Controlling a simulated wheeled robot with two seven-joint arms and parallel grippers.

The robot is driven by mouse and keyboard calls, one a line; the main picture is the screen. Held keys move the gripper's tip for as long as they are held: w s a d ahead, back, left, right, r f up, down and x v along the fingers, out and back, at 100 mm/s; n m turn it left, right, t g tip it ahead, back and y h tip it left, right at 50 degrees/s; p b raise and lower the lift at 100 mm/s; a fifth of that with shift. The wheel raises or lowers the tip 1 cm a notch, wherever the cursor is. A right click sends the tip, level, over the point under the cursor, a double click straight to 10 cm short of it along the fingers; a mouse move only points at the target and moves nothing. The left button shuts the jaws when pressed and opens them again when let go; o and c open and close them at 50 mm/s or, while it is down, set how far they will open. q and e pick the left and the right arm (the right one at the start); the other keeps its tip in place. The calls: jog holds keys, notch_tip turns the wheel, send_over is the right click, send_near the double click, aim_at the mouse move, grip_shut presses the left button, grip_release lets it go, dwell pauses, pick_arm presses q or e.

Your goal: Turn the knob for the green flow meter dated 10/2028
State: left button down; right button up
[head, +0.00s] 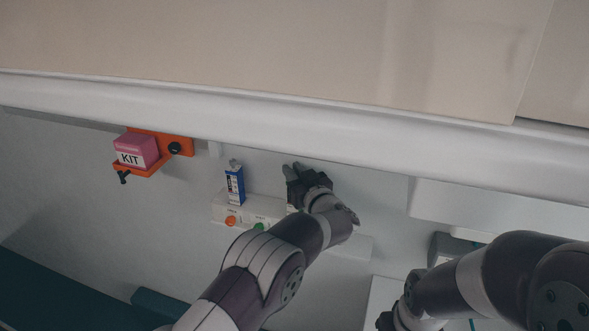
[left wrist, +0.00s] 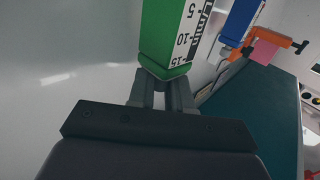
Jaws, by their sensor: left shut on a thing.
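The green flow meter (left wrist: 163,40) fills the top middle of the left wrist view, with a white scale strip marked 5, 10, 15. In the head view my left gripper and forearm mostly hide it. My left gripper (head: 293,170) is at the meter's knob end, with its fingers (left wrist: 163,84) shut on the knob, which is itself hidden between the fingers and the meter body. No date is readable. A blue flow meter (head: 235,186) with a grey knob stands to the left; it also shows in the left wrist view (left wrist: 240,22). My right gripper (head: 386,320) is partly visible at the bottom.
A white wall panel (head: 222,208) below the meters has an orange outlet (head: 231,221) and a green outlet (head: 259,227). A pink KIT box (head: 136,150) sits in an orange bracket (head: 178,146) at left. A white ledge (head: 300,125) runs above. A teal surface (head: 60,295) lies lower left.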

pick_arm(q)
jog(key=shift+r, duration=0.1)
dwell(0.3)
jog(key=c, duration=1.1)
grip_release()
jog(key=shift+s, duration=0.1)
jog(key=b+v, duration=0.4)
jog(key=v, duration=0.8)
jog(key=shift+s+d, duration=0.15)
jog(key=shift+s, duration=0.05)
